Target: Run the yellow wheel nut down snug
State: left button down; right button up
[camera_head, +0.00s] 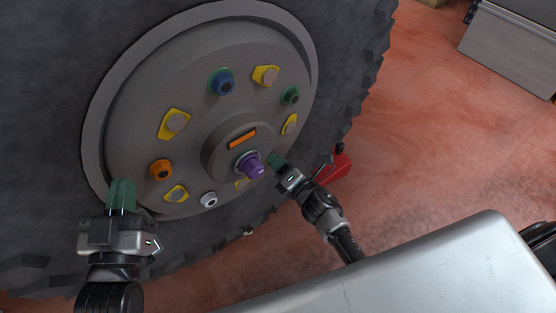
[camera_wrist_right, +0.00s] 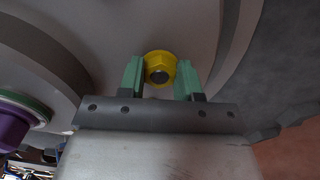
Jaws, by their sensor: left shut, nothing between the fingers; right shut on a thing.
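The yellow wheel nut (camera_wrist_right: 160,56) is on a stud on the grey wheel face, with a dark stud end showing in its middle. My right gripper (camera_wrist_right: 160,80) has its green fingers on either side of the nut, shut on it. In the head view my right gripper (camera_head: 277,161) is at the lower right of the wheel hub (camera_head: 213,150), and the nut is hidden there. How far the nut sits down the stud cannot be told. My left gripper (camera_head: 121,196) is shut and empty, in front of the wheel's lower left.
A purple piece (camera_head: 251,168) with a green ring sticks out of the hub, left of my right gripper. Blue (camera_head: 222,83), green (camera_head: 290,95), orange (camera_head: 160,169) and white (camera_head: 209,199) nuts and several yellow tags (camera_head: 174,124) surround the hub. A red object (camera_head: 336,168) is on the floor.

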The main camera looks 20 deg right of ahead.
pick_arm(q)
jog(key=s+a+f+g+y+p, duration=0.1)
jog(key=f+g, duration=0.2)
jog(key=s+f+g+y+p, duration=0.1)
jog(key=f+g, duration=0.2)
jog(key=s+a+f+g+p, duration=0.1)
jog(key=f+g, duration=0.2)
jog(key=shift+s+a+f+y, duration=0.1)
jog(key=shift+a+f+y, duration=0.2)
jog(key=shift+y, duration=0.1)
jog(key=s+a+f+g+y+p, duration=0.1)
jog(key=s+g+p, duration=0.1)
jog(key=s+g, duration=0.2)
jog(key=s+a+f+g+y+p, duration=0.1)
jog(key=s+a+f+g+p, duration=0.1)
jog(key=s, duration=0.3)
jog(key=shift+s+a+n+g, duration=0.25)
jog(key=shift+s+n+g, duration=0.15)
jog(key=shift+g, duration=0.5)
pick_arm(e)
jog(key=m, duration=2.1)
jog(key=f+m, duration=0.1)
jog(key=m, duration=1)
jog(key=shift+s+a, duration=0.2)
jog(key=shift+s, duration=0.1)
jog(key=shift+m, duration=0.5)
jog(key=o, duration=0.8)
jog(key=shift+o, duration=0.7)
jog(key=shift+r, duration=0.2)
